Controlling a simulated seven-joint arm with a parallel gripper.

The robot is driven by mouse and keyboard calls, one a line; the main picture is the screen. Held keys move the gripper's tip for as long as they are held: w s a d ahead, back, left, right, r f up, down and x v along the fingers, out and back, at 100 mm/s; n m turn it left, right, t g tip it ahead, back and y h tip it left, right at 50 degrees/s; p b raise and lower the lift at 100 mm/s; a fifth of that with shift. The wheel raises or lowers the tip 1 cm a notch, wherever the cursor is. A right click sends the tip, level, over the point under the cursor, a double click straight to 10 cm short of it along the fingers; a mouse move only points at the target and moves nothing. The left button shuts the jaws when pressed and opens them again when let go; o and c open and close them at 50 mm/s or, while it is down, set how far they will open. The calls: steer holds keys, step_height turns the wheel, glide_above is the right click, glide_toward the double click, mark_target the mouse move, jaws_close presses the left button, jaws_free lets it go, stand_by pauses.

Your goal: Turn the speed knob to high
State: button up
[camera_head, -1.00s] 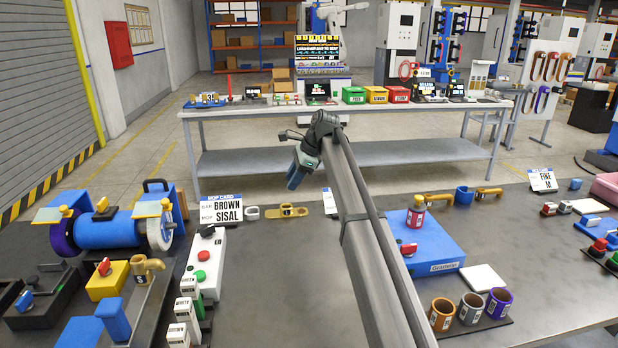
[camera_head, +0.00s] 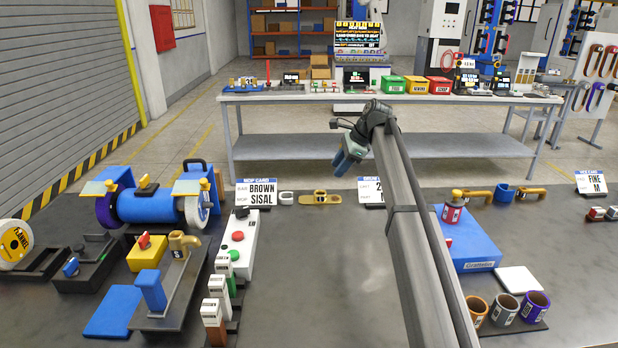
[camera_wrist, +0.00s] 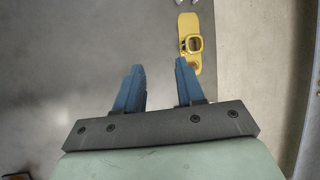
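No readable label marks a speed knob. My gripper (camera_head: 343,165) hangs over the bench's far edge, well to the right of both. In the wrist view my gripper (camera_wrist: 160,77) has its two blue fingers apart with nothing between them. A yellow fixture with a square hole (camera_wrist: 189,28) lies beyond the right finger.
A blue grinder (camera_head: 147,205) stands behind the knob boxes. A white panel with red and green buttons (camera_head: 238,243) stands to their right. Brown cup (camera_head: 477,310) and other cups stand at the right. The bench middle (camera_head: 310,270) is clear.

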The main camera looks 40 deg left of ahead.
mark_target(243, 208)
steer(key=s+a+r+n+g+h, duration=0.1)
steer(key=s+a+r+n+g, duration=0.15)
steer(key=s+a, duration=1.65)
steer(key=s+f+h, duration=0.1)
steer(key=s+f, duration=0.1)
steer(key=f, duration=0.2)
steer(key=s+d+f+n+h, duration=0.1)
steer(key=s+f, duration=0.1)
steer(key=f, duration=0.3)
steer(key=s+f+n+h, duration=0.1)
steer(key=s+f, duration=0.1)
steer(key=f, duration=0.2)
steer(key=shift+d+f, duration=0.25)
steer(key=shift+f, duration=0.05)
jaws_close()
